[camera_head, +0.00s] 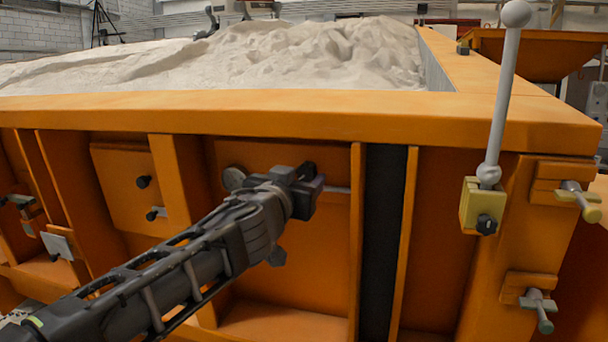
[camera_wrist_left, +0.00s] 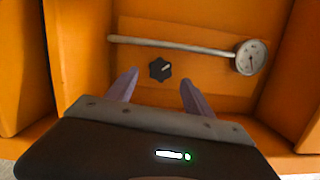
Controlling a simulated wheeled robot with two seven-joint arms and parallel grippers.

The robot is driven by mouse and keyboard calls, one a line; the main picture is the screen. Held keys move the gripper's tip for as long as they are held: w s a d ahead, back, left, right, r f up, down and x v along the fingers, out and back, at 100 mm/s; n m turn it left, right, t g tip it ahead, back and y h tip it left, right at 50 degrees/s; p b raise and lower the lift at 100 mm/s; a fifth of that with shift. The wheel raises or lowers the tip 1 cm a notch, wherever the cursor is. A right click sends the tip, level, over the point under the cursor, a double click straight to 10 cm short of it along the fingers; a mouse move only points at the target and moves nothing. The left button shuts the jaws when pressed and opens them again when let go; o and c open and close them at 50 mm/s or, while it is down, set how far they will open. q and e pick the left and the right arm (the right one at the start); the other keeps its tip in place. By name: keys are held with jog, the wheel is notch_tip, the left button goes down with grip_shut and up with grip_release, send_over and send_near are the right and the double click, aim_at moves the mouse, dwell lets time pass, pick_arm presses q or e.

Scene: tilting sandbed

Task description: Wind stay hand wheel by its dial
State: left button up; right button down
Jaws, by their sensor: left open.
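The stay hand wheel (camera_wrist_left: 160,69) is a small black lobed knob on an orange panel in the left wrist view. In the head view the dial (camera_head: 234,178) shows left of my gripper, and I cannot make out the wheel. My left gripper (camera_wrist_left: 160,90) is open, with its two purple fingers apart and the wheel just beyond the gap between them. It also shows in the head view (camera_head: 310,187) in front of the panel. My right gripper is out of view.
The orange sandbed wall (camera_head: 280,115) has upright ribs on both sides of the panel. Pale sand (camera_head: 300,55) fills the bed above. A ball-topped grey lever (camera_head: 505,90) stands on a yellow block at the right corner. Other knobs and small fittings line the left bays.

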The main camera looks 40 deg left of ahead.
aim_at(305, 172)
pick_arm(q)
jog(key=shift+x, duration=1.85)
grip_shut()
